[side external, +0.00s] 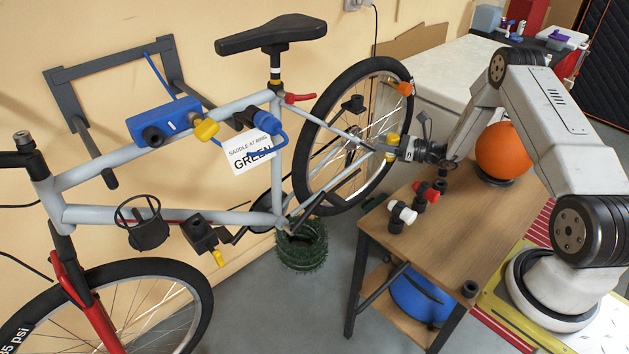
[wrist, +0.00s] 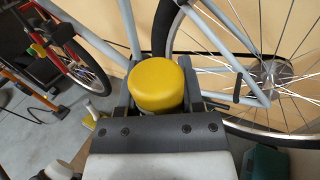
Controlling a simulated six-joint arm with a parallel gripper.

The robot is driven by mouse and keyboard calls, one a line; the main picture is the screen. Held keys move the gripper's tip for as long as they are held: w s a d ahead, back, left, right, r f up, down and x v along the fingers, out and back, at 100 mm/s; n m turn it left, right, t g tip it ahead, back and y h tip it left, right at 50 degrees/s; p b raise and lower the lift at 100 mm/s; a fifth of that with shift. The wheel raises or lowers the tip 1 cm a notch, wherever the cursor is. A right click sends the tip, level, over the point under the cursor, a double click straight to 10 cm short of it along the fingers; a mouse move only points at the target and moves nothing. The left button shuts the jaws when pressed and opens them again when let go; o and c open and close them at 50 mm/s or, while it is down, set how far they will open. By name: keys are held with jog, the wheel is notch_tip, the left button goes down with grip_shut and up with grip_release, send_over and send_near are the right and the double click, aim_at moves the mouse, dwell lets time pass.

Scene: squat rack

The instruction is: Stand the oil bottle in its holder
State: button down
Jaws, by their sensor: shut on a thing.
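My gripper (side external: 397,147) is at the right of the bicycle's rear wheel in the side view, above the table's far left corner. In the wrist view my gripper (wrist: 157,88) is shut on a rounded yellow-topped thing (wrist: 158,80), which I take to be the oil bottle. Its yellow part (side external: 392,140) also shows small at the jaws in the side view. Its lower body is mostly hidden by the jaws. A black ring-shaped mount (side external: 140,212) sits on the bicycle's down tube, apart from my gripper. I cannot tell whether it is the bottle's holder.
The grey bicycle (side external: 160,215) stands along the wall, its rear wheel (side external: 350,140) close to my gripper. The wooden table (side external: 460,240) carries a white-topped piece (side external: 402,213), a red-topped piece (side external: 428,192) and an orange ball (side external: 503,150). Floor between bicycle and table is partly clear.

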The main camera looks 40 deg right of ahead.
jog(key=s+d+r+m+t+h, duration=0.1)
jog(key=s+d+m+h, duration=0.1)
jog(key=s+d, duration=0.4)
jog(key=s+d+r+m+h, duration=0.1)
jog(key=s+d+r+h, duration=0.1)
jog(key=s+d, duration=0.3)
jog(key=shift+s+d+m+t+h, duration=0.4)
jog(key=shift+s+h, duration=0.3)
jog(key=shift+h, duration=0.1)
jog(key=shift+f, duration=0.3)
send_over(436, 181)
jog(key=shift+f, duration=2.65)
jog(key=shift+f, duration=2.1)
jog(key=shift+c, duration=0.7)
grip_release()
